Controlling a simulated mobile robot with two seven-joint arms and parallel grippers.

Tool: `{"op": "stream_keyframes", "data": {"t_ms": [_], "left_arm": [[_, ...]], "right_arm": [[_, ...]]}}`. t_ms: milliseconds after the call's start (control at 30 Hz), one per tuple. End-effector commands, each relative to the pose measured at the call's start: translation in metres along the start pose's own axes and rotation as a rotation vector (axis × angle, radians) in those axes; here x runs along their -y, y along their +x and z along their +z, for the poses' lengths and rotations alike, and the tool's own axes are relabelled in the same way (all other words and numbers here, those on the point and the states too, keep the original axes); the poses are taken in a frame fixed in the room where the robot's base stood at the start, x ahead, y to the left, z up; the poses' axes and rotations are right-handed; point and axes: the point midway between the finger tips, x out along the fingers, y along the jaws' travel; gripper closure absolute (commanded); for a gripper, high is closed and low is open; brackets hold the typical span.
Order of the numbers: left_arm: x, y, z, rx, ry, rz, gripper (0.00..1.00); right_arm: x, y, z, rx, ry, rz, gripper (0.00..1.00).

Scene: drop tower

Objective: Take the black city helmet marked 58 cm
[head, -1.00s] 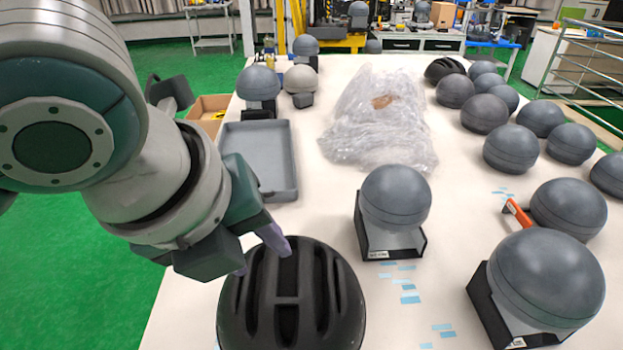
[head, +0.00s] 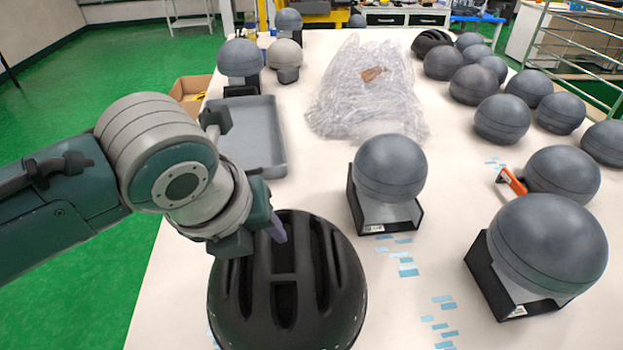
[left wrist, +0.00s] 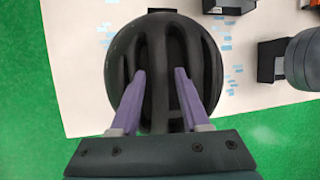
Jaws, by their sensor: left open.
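A black vented helmet (head: 287,290) sits on the near left part of the white table. I can read no size mark on it. It also shows in the left wrist view (left wrist: 160,60), below my gripper. My left gripper (head: 262,229) is over the far left part of the helmet. In the left wrist view its two purple fingers (left wrist: 161,75) are spread apart in front of the helmet shell, with nothing held between them. I cannot tell if the fingertips touch the shell. Another black vented helmet (head: 431,41) lies at the far right of the table. My right gripper is not in view.
Grey round headforms on black stands (head: 388,170) (head: 540,250) are right of the helmet. Several more line the right side. An orange-handled tool (head: 512,181) is at right.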

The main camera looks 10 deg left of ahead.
Motion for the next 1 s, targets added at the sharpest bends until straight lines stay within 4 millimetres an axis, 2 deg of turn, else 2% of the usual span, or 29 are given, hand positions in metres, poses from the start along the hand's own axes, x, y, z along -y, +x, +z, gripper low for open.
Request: {"op": "stream_keyframes", "data": {"t_ms": [100,300,700,1000], "left_arm": [[-0.0001,0.0065,-0.0001,0.0,0.0,0.0,0.54],[0.0,0.0064,0.0002,0.001,0.001,0.0,0.54],[-0.0001,0.0062,0.0,0.0,0.0,0.0,0.98],[-0.0001,0.0062,-0.0001,0.0,0.0,0.0,1.0]], "right_arm": [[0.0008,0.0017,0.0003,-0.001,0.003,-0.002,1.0],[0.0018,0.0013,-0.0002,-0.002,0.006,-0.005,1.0],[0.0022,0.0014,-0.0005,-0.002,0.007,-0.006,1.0],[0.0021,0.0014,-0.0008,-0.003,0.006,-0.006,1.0]]}}
